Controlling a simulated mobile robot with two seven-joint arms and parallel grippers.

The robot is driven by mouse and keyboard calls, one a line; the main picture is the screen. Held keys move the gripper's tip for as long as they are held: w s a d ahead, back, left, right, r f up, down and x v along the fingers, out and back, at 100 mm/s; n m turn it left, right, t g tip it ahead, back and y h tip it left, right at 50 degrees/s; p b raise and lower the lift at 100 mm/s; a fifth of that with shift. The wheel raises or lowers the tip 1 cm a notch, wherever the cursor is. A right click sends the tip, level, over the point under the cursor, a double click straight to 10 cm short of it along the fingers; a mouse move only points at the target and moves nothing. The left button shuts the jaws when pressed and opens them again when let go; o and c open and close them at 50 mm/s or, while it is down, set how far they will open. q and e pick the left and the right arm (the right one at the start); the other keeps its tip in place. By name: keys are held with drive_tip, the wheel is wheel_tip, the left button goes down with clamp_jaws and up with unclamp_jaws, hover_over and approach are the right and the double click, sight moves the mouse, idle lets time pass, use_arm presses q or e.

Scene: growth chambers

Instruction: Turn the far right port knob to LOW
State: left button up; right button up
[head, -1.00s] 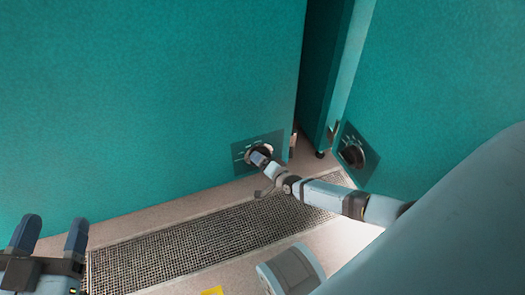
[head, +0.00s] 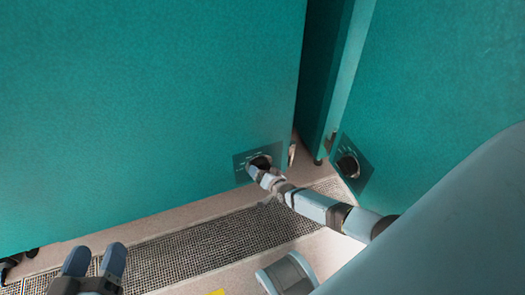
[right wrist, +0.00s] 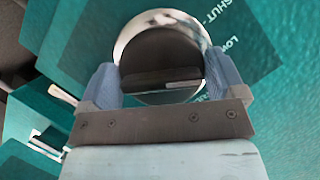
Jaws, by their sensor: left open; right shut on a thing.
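A round dark port knob (head: 261,161) sits on a dark label plate (head: 241,168) at the lower right corner of the large teal panel. My right gripper (head: 256,171) reaches it from the right and partly covers it. In the right wrist view the knob (right wrist: 160,58) has a pale shiny rim and a dark bar across it, with the right gripper's (right wrist: 163,78) two fingers closed on either side. "SHUT" and part of "LOW" are printed beside the rim; I cannot tell which mark the knob points to. My left gripper (head: 96,262) is open and empty at the lower left.
A second knob (head: 347,166) on its own plate sits low on the right teal panel (head: 440,75). A dark gap separates the two chambers. A floor grate (head: 200,246) runs along their foot. My own arm covers the lower right.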

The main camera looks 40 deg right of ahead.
use_arm(q)
drive_tip(key=shift+r+t+p, duration=0.5)
drive_tip(key=shift+r+p, duration=0.1)
drive_tip(key=shift+r, duration=0.7)
use_arm(e)
drive_tip(key=shift+n+h, duration=0.3)
drive_tip(key=shift+n, duration=0.2)
drive_tip(key=o, duration=0.7)
drive_tip(key=shift+c, duration=0.2)
use_arm(q)
drive_tip(key=shift+a+r+n+t+y+p, duration=0.1)
drive_tip(key=shift+a+r+n+t+p, duration=0.2)
drive_tip(key=shift+r+p, duration=0.7)
drive_tip(key=shift+a+r+n+t+y+p, duration=0.15)
drive_tip(key=shift+r+t+p, duration=0.3)
drive_tip(key=shift+r+p, duration=0.55)
drive_tip(key=shift+a+r+n+t+y+p, duration=0.1)
drive_tip(key=shift+a+r+n+t+p, duration=0.2)
drive_tip(key=shift+r+p, duration=0.7)
use_arm(e)
drive_tip(key=v, duration=1.3)
drive_tip(key=shift+s+r, duration=0.3)
use_arm(q)
drive_tip(key=shift+f, duration=0.2)
use_arm(e)
drive_tip(key=shift+a, duration=0.1)
